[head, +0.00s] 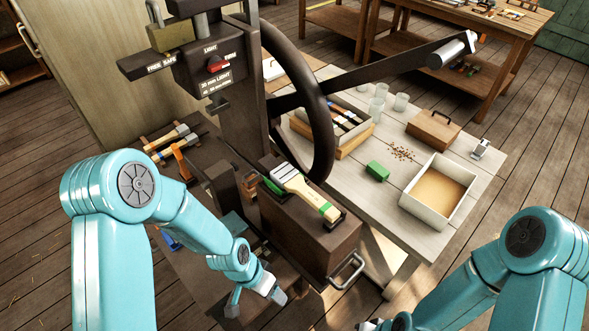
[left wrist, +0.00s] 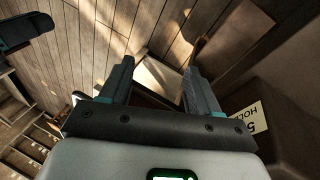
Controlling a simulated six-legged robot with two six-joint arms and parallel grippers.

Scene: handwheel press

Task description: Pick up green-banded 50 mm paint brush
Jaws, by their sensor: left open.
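A paint brush with a pale wooden part and a green band (head: 305,193) lies on top of a brown block in the middle of the head view. Its pale bristled end points to the upper left and its banded end to the lower right. My left gripper (head: 257,294) is open and empty, lower and to the left of the brush, beside the block and apart from it. In the left wrist view the two fingers (left wrist: 158,88) stand apart with nothing between them, and I see no brush there. My right gripper (head: 385,324) is only partly in view at the bottom edge.
The brown block (head: 310,236) has a metal handle (head: 346,271) at its front. The press handwheel (head: 306,110) stands close behind the brush. More brushes (head: 170,139) lie at the left. A pale table (head: 390,182) behind holds a brush box (head: 340,120), jars and a tray (head: 438,192).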

